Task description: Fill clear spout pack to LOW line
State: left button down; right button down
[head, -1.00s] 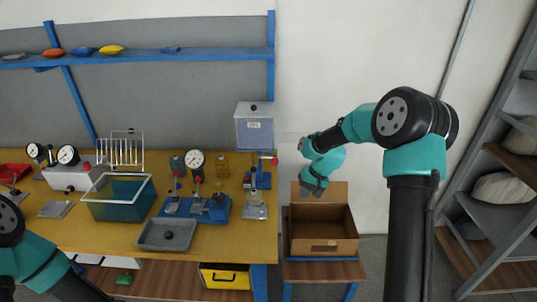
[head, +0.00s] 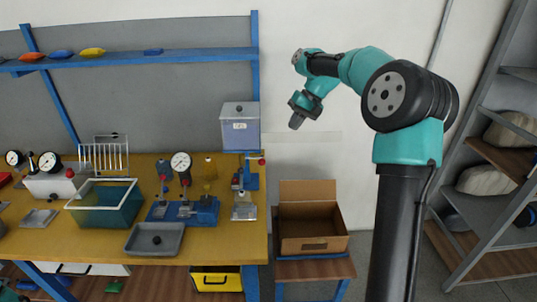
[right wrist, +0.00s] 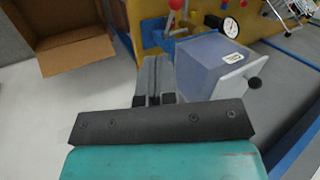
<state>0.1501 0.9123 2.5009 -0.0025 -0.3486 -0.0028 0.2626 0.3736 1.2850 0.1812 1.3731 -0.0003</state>
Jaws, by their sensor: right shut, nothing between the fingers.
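A pale, clear flat pack (head: 244,208), which looks like the spout pack, is at the right end of the bench under a small blue stand (head: 247,180) with a red-knobbed tap (head: 262,161). Its fill level and LOW line are too small to read. A translucent bluish tank (head: 240,134) with a lid and white label is above the stand. The tank also shows in the right wrist view (right wrist: 212,66). My right gripper (head: 295,125) is shut and empty, raised in the air right of the tank. Its closed fingers show in the right wrist view (right wrist: 154,82).
An open cardboard box (head: 312,243) stands on a low stool right of the bench. A blue fixture (head: 184,211) with a gauge, a grey tray (head: 155,240) and a teal bin (head: 104,207) crowd the bench. The air around my right gripper is clear.

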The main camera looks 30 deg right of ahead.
send_near(262, 160)
notch_tip(262, 160, down, 5)
jog(key=d, duration=0.1)
jog(key=shift+w+a+f, duration=0.3)
jog(key=shift+a+f, duration=0.2)
jog(key=shift+a, duration=0.25)
jog(key=shift+w+a+f, duration=0.3)
jog(key=shift+a+f, duration=0.2)
jog(key=shift+a, duration=0.2)
